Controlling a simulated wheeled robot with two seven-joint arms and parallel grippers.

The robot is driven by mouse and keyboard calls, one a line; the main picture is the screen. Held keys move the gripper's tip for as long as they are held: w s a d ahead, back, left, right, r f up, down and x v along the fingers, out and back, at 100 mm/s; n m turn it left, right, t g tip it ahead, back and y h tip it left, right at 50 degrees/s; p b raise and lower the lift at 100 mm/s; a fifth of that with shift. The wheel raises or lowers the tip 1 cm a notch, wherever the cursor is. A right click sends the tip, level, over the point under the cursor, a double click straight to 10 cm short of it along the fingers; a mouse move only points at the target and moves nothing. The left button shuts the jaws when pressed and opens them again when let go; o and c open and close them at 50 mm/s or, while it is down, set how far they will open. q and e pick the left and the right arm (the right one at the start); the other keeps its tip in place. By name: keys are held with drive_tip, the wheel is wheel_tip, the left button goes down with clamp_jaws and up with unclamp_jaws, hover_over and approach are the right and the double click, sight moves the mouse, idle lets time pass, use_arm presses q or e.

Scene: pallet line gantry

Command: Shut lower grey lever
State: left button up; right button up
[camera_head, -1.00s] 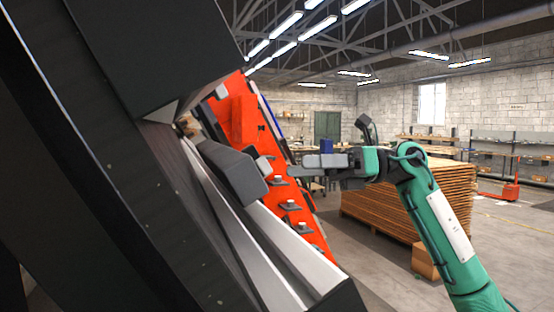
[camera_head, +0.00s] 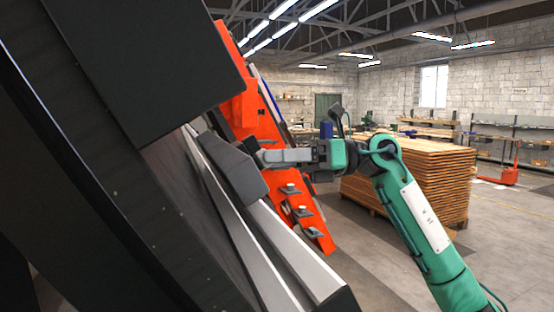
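My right gripper (camera_head: 268,156) comes in from the right on a green arm. Its grey fingers point left, with the tips close beside a dark grey block-shaped part (camera_head: 234,170) on the machine's edge. This block may be the grey lever, but I cannot tell for sure. I cannot tell whether the fingers touch it. The fingers are seen edge-on, so their opening is unclear. My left gripper is not in view.
Large dark machine panels (camera_head: 130,60) fill the left, close to the camera. Light metal rails (camera_head: 285,255) run below the grey block. A tilted orange frame (camera_head: 240,105) stands behind. Stacked brown boards (camera_head: 430,180) stand behind the arm, with open floor to the right.

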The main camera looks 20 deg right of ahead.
drive_tip(key=shift+m, duration=0.4)
drive_tip(key=shift+s+a+r+m+t+h+p, duration=0.15)
drive_tip(key=shift+m+t+h+p, duration=0.75)
drive_tip(key=shift+m+p, duration=1.2)
drive_tip(key=shift+s+r+m+t+h+p, duration=0.1)
drive_tip(key=shift+r+m+t+h+p, duration=0.3)
drive_tip(key=shift+m+h+p, duration=1.75)
drive_tip(key=shift+s+a+r+m+t+h+p, duration=0.15)
drive_tip(key=shift+m+t+p, duration=0.55)
drive_tip(key=shift+m, duration=2.75)
drive_tip(key=shift+d+f, duration=0.1)
drive_tip(key=shift+f, duration=0.05)
drive_tip(key=o, duration=0.7)
